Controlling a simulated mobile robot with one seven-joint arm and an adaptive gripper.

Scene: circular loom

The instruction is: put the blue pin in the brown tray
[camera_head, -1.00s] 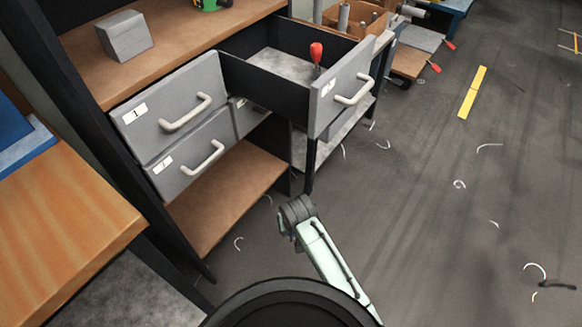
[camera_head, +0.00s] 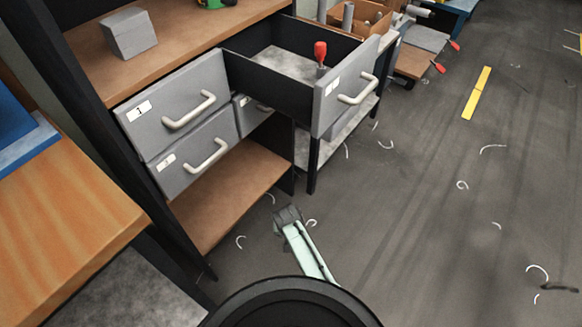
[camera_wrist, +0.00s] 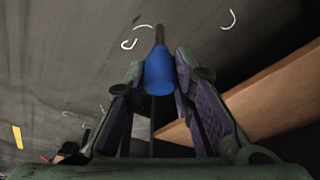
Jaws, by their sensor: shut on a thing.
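The blue pin (camera_wrist: 158,72) is between the fingers of my gripper (camera_wrist: 160,82) in the wrist view. It has a rounded blue body and a thin dark tip that points away from me. My gripper is shut on it, and dark floor shows beyond. In the head view neither the pin nor the fingers can be made out; only part of my arm shows low in the middle. A brown open box (camera_head: 374,18) stands at the top, behind the open drawer. I cannot tell whether it is the brown tray.
A grey drawer (camera_head: 347,91) stands pulled out, with a red-handled tool (camera_head: 320,54) in it. Closed drawers (camera_head: 176,105) are left of it, above a brown shelf (camera_head: 222,196). A wooden tabletop (camera_head: 65,215) is at left. A wooden board (camera_wrist: 275,100) is close right of my gripper. Floor at right is mostly clear.

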